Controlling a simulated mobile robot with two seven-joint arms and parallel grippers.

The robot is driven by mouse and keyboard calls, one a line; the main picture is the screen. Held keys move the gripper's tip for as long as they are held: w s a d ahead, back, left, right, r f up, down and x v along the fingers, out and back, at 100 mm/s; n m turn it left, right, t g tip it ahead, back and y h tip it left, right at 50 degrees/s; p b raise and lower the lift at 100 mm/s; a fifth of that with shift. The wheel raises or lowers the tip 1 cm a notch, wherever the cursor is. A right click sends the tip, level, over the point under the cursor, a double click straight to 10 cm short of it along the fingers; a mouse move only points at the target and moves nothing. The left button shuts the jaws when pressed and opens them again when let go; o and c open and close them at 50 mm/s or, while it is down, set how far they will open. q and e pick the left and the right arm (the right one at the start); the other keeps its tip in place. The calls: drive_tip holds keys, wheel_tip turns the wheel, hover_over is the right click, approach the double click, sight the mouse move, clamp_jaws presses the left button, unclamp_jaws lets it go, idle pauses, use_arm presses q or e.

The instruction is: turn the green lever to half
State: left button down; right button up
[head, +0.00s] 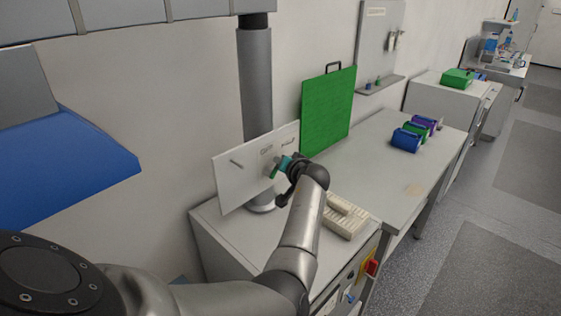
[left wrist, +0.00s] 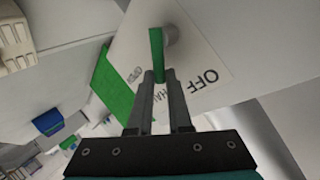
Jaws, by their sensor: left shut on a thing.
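The green lever (left wrist: 156,48) is mounted on a white panel (left wrist: 205,42) printed with "OFF" and a partly covered word ending that looks like "HALF". In the left wrist view my left gripper (left wrist: 158,76) is shut on the free end of the lever, with the two fingers on either side of it. In the head view the lever (head: 273,174) shows small at the panel (head: 232,180), and my left gripper (head: 283,164) is at it, partly hidden by its own wrist. The lever's exact angle is hard to tell there. My right gripper is not in view.
A beige device (head: 344,216) sits right of my left wrist. Blue, green and purple bins (head: 406,140) stand farther along. A grey post (head: 256,85) rises behind the panel.

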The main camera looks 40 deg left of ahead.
use_arm(q)
drive_tip(key=shift+w, duration=0.15)
idle(0.4)
drive_tip(key=c, duration=1.1)
unclamp_jaws()
drive_tip(key=shift+a, duration=0.1)
drive_tip(key=shift+c, duration=0.2)
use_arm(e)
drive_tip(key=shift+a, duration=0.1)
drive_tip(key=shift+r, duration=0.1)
